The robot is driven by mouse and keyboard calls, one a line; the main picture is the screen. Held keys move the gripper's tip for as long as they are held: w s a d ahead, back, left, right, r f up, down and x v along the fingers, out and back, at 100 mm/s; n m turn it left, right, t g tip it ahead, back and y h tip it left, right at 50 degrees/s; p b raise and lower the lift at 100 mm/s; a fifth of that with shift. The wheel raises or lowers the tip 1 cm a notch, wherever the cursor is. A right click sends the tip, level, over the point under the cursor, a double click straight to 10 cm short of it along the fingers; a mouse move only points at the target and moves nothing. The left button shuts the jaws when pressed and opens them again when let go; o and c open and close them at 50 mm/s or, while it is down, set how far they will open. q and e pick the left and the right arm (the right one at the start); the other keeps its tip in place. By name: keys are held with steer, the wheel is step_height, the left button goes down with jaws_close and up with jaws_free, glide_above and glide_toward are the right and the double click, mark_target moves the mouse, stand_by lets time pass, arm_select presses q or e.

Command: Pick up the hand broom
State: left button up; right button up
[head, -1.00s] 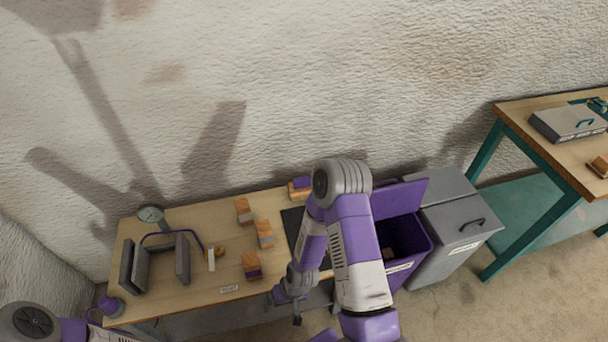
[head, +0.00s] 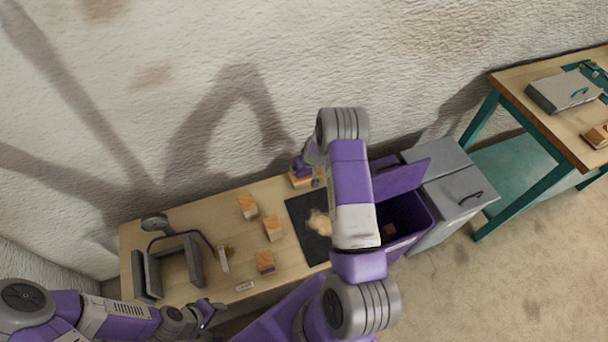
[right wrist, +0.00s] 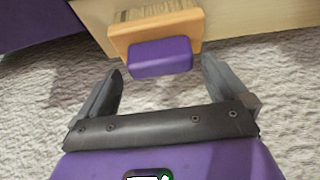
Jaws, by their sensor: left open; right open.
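The hand broom (head: 301,182) lies at the back edge of the workbench, partly hidden by my right arm in the head view. In the right wrist view the hand broom (right wrist: 160,57) shows a wooden block, pale bristles and a purple grip. My right gripper (right wrist: 161,68) is open, with its fingers on either side of the purple grip and apart from it. In the head view my right gripper (head: 314,178) is small beside the broom. My left gripper (head: 210,312) is open and empty near the bench's front edge.
A dark mat (head: 297,212) with a tan heap (head: 320,223) lies left of a purple bin (head: 421,210). Several wooden blocks (head: 273,228) and a grey frame (head: 195,262) stand on the workbench (head: 225,204). A grey cabinet (head: 455,185) stands right of the bin.

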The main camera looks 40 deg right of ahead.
steer(key=x, duration=0.3)
steer(key=shift+w+f, duration=0.15)
steer(key=shift+f, duration=0.05)
steer(key=shift+r, duration=0.1)
steer(key=shift+c, duration=0.2)
steer(key=c, duration=1.2)
step_height(320, 180, up, 10)
steer(key=shift+p, duration=0.55)
